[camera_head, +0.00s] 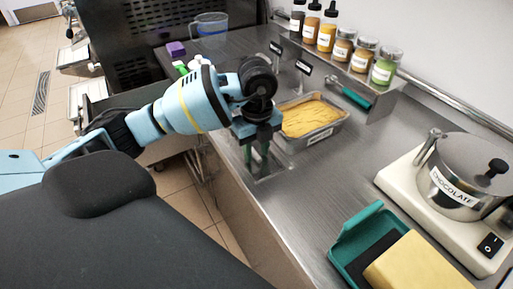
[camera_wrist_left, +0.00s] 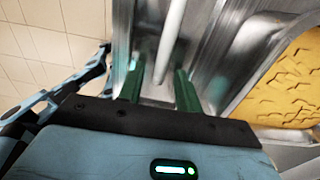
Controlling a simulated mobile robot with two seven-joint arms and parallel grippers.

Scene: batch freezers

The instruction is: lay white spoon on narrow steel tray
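My left gripper (camera_head: 257,166) points down over the narrow steel tray (camera_head: 273,178) near the counter's front edge. In the left wrist view its two green fingers (camera_wrist_left: 160,92) are apart. The white spoon (camera_wrist_left: 172,40) shows there as a pale handle running between the fingers, with a gap on each side. Steel surface, apparently the tray, lies behind it. I cannot tell whether the spoon rests on the tray or touches its rim. The spoon is not visible in the head view. My right gripper is not in view.
A steel pan of yellow ice cream (camera_head: 312,117) is right beside the gripper. A shelf of bottles and jars (camera_head: 340,48) stands behind. A chocolate pot (camera_head: 462,178) and a teal box with a yellow block (camera_head: 415,262) are to the right. The counter between is clear.

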